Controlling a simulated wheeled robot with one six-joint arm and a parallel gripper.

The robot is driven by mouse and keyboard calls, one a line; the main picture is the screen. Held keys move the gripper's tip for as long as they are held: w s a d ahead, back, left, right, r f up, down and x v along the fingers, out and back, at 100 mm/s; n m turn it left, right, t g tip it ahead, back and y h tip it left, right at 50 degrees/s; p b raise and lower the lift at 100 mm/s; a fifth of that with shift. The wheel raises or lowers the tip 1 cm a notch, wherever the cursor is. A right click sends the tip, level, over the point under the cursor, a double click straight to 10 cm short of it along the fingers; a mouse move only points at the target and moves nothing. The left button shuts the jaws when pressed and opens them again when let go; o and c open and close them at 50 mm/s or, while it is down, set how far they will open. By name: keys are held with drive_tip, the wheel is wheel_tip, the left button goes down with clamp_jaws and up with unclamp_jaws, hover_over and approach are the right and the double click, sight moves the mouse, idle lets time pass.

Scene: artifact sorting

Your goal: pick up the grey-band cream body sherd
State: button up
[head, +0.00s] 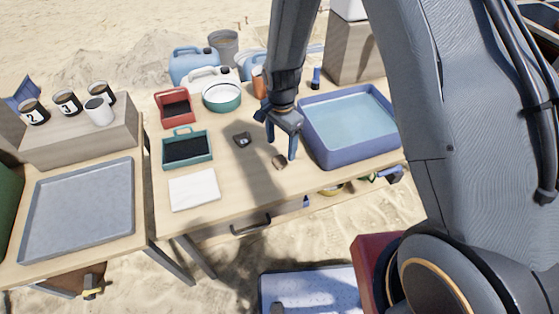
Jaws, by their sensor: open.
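Two small sherds lie on the wooden table. A dark grey sherd with a lighter patch (241,140) lies left of my gripper. A brownish sherd (279,162) lies just below my gripper's fingers in the head view. Both are too small to tell which is the grey-band cream body sherd. My gripper (281,147) points down with its blue fingers apart and nothing seen between them. It appears to be above the table close to the brownish sherd; the exact height cannot be told.
A blue basin of water (312,149) stands right of my gripper. A teal tray (188,163), a red tray (159,107), a white pad (194,205) and a white-and-teal bowl (222,108) lie left. A grey tray (126,215) is far left. The table's front is mostly clear.

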sight(280, 161)
drive_tip(key=shift+a+f+p, duration=0.15)
drive_tip(key=shift+f+p, duration=0.4)
drive_tip(key=shift+f, duration=0.9)
drive_tip(key=shift+a+f+p, duration=0.1)
drive_tip(key=shift+f+p, duration=0.45)
drive_tip(key=shift+f, duration=0.85)
drive_tip(key=shift+c, duration=0.3)
drive_tip(key=c, duration=1.1)
